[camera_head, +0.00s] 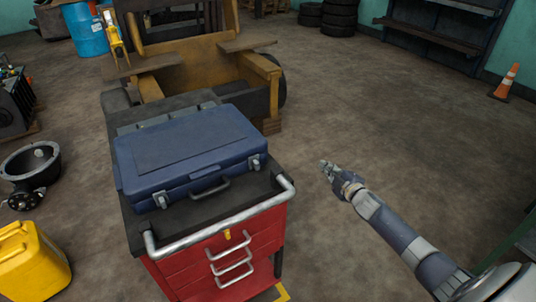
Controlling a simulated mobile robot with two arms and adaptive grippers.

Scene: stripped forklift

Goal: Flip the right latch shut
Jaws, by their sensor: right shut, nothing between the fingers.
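A closed blue toolbox (190,143) lies on top of a red tool cart. The right latch (255,162) is a small silver piece on its front face, near the right corner. The left latch (161,200) is near the front left corner, and a dark handle (211,188) is between them. The latches are too small to tell whether they are flipped up or down. My right gripper (325,167) is shut and empty, out over the floor to the right of the cart, apart from the toolbox. My left gripper is not in view.
The red cart (270,243) has a silver push rail (222,224) along its front edge. The stripped forklift (196,66) stands behind it. A yellow can (32,262) is at the lower left. An orange cone (508,82) stands far right. The floor right of the cart is clear.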

